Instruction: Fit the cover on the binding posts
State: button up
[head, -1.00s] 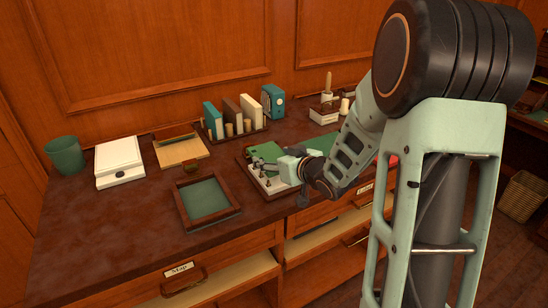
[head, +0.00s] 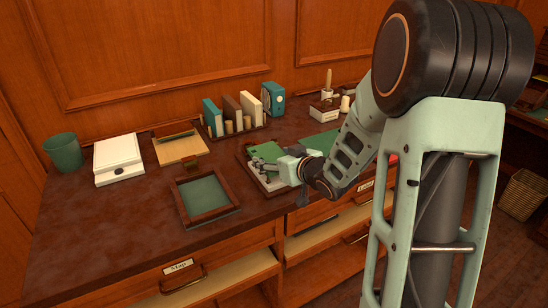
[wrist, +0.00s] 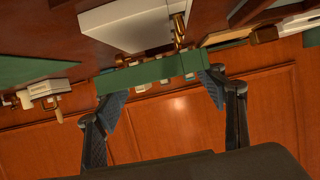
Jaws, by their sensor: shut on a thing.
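My gripper (head: 268,166) is over the wooden-edged tray (head: 247,171) at the middle of the desk. In the wrist view its two dark fingers (wrist: 160,98) are shut on a green cover (wrist: 138,76), seen nearly edge-on. A green panel (head: 266,151) shows beside the gripper in the head view; I cannot tell whether it is the held cover. A white block (wrist: 125,25) and a brass post (wrist: 178,30) lie beyond the cover in the wrist view. Whether the cover touches the post is unclear. My gripper partly hides the tray's contents in the head view.
A green-lined wooden tray (head: 205,196) lies to the left. Behind stand a row of books (head: 231,117) and a teal box (head: 273,97). A white scale-like box (head: 118,157) and green cup (head: 64,152) stand far left. The front left desktop (head: 105,220) is clear.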

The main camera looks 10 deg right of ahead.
jog(key=shift+f, duration=0.15)
jog(key=shift+f+b, duration=0.3)
jog(key=shift+b, duration=0.15)
jog(key=shift+f+b, duration=1.15)
jog(key=shift+f, duration=0.2)
dwell(0.7)
jog(key=o, duration=1.3)
jog(key=shift+c, duration=0.2)
jog(key=shift+r, duration=0.1)
jog(key=shift+r+p, duration=2.7)
jog(key=shift+r, duration=0.3)
